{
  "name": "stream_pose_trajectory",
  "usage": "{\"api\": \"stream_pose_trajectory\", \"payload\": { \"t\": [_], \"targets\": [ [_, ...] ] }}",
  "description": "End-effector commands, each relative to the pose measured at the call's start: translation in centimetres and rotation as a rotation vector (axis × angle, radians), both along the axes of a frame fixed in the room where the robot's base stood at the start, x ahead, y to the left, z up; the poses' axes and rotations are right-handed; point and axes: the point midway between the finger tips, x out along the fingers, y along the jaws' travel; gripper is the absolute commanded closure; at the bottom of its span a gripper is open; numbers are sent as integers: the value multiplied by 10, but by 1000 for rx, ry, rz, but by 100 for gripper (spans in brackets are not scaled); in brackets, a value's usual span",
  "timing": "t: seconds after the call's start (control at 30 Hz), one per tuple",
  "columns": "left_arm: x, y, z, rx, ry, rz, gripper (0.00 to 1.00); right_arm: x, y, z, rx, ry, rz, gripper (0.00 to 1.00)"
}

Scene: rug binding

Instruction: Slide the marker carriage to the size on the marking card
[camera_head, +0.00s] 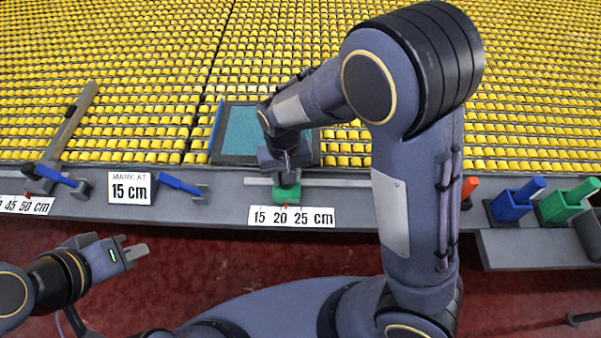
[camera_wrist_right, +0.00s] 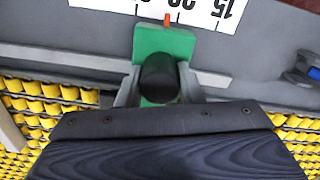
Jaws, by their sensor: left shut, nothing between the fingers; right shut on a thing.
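The green marker carriage (camera_head: 287,195) sits on a pale rail (camera_head: 338,183) above the scale strip (camera_head: 318,217), which reads 15, 20 and 25 cm. Its red pointer is near the 20, slightly to the 25 side. The marking card (camera_head: 130,188) reads "MARK AT 15 cm". My right gripper (camera_head: 288,176) is shut on the carriage's black knob. In the right wrist view the knob (camera_wrist_right: 158,76) stands between the two fingers, with the green carriage (camera_wrist_right: 165,42) under it. My left gripper (camera_head: 139,251) is shut and empty, over the red floor, in front of the bench.
Blue-handled tools (camera_head: 180,184) lie left of the rail. A second scale (camera_head: 25,205) ending at 50 cm is at far left. A teal panel (camera_head: 241,131) lies behind the carriage. Blue (camera_head: 512,207) and green (camera_head: 560,206) blocks stand at right. My right arm hides part of the bench.

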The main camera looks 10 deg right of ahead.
Motion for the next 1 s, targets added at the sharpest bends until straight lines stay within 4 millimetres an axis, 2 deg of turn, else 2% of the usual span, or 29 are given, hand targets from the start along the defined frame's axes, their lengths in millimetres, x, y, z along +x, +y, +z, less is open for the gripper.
{"api": "stream_pose_trajectory", "payload": {
  "t": [0.1,0.3,0.5,0.77,0.8,0.97,1.0],
  "targets": [
    [0,0,4,0,0,0,100,7,23,2,2,-4,5,100],
    [0,0,7,0,0,0,100,16,53,2,4,-6,6,100],
    [0,0,7,0,0,0,100,19,65,1,4,-6,4,100],
    [0,0,7,0,0,0,100,20,67,2,8,-8,3,100],
    [0,0,7,0,0,0,100,20,67,2,8,-8,3,65],
    [0,0,7,0,0,0,100,19,66,1,7,-7,3,45],
    [0,0,7,0,0,0,100,19,66,1,6,-6,3,45]
  ]
}}
